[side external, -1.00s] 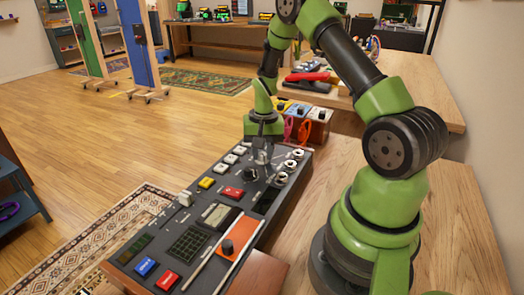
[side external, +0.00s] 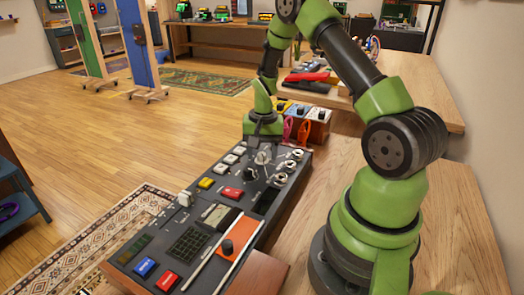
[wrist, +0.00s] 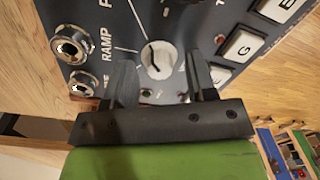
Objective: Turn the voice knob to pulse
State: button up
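The voice knob (wrist: 158,61) is a pale round knob on the dark panel, seen between my fingers in the wrist view. Its dark mark points up and slightly left in that view, towards a line leading to a cut-off label starting with P. The RAMP label (wrist: 106,45) is to its left. In the side view the pale knob (side external: 263,158) shows just below my gripper (side external: 263,139). In the wrist view my gripper (wrist: 161,66) is open, one finger on each side of the knob, with gaps and nothing held.
The panel (side external: 155,222) carries metal jacks (side external: 281,178), white keys (side external: 231,159), a slider (side external: 185,198) and red and blue buttons (side external: 145,266). Coloured pedal boxes (side external: 318,115) stand behind it. Bare wooden table lies to the right.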

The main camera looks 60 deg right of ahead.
aim_at(263, 153)
notch_tip(263, 153, up, 10)
jog(key=shift+s, duration=0.15)
dwell(0.4)
jog(key=s+a+r+n+t, duration=0.2)
jog(key=s+a+r+n, duration=0.1)
jog(key=a+r, duration=0.4)
jog(key=s+a+r+n+t, duration=0.2)
jog(key=s+a+r+t, duration=0.1)
jog(key=a+r, duration=0.45)
jog(key=s+a+r+n+t+y, duration=0.1)
jog(key=s+a+n, duration=0.2)
jog(key=s+a, duration=0.2)
jog(key=shift+s+a+n+t+y, duration=0.3)
jog(key=shift+s+t+y, duration=0.1)
jog(key=shift+s, duration=0.85)
jog(key=shift+r, duration=0.1)
dwell(0.5)
